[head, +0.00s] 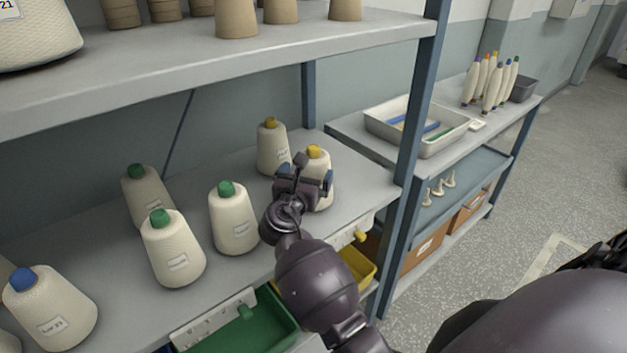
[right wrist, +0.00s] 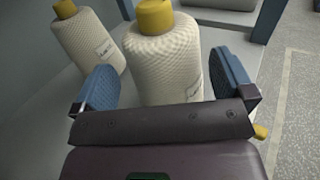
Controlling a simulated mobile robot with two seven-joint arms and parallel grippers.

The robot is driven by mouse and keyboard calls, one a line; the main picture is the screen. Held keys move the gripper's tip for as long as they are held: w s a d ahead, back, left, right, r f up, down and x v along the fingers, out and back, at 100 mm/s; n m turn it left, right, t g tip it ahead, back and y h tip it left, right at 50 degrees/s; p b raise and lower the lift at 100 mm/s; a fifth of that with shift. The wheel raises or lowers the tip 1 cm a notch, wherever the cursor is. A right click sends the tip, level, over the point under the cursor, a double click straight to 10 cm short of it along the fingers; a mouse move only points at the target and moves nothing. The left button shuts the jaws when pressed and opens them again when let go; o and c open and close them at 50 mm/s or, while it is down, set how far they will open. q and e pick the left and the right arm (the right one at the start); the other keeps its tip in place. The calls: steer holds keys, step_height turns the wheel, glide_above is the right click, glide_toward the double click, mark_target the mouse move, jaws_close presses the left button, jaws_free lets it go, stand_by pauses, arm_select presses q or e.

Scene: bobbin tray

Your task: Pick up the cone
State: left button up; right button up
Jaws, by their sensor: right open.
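A cream yarn cone with a yellow top (head: 319,162) stands upright on the shelf, partly hidden behind my right gripper (head: 303,178). In the right wrist view this cone (right wrist: 164,65) is straight ahead, between the open blue-padded fingers of the right gripper (right wrist: 166,82). I cannot tell whether the fingers touch it. A second yellow-topped cone (head: 272,148) stands just behind and to the left, and it also shows in the right wrist view (right wrist: 87,45). My left gripper is not in view.
Green-topped cones (head: 233,220) (head: 172,252) (head: 147,195) and a blue-topped cone (head: 50,308) stand to the left. An upper shelf (head: 200,62) overhangs, and a blue post (head: 412,130) rises on the right. Green (head: 250,328) and yellow (head: 357,265) bins sit below the front edge.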

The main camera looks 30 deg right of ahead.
steer(key=x, duration=0.4)
steer(key=shift+r, duration=0.3)
steer(key=c, duration=1.1)
steer(key=shift+r, duration=0.1)
steer(key=shift+c, duration=0.2)
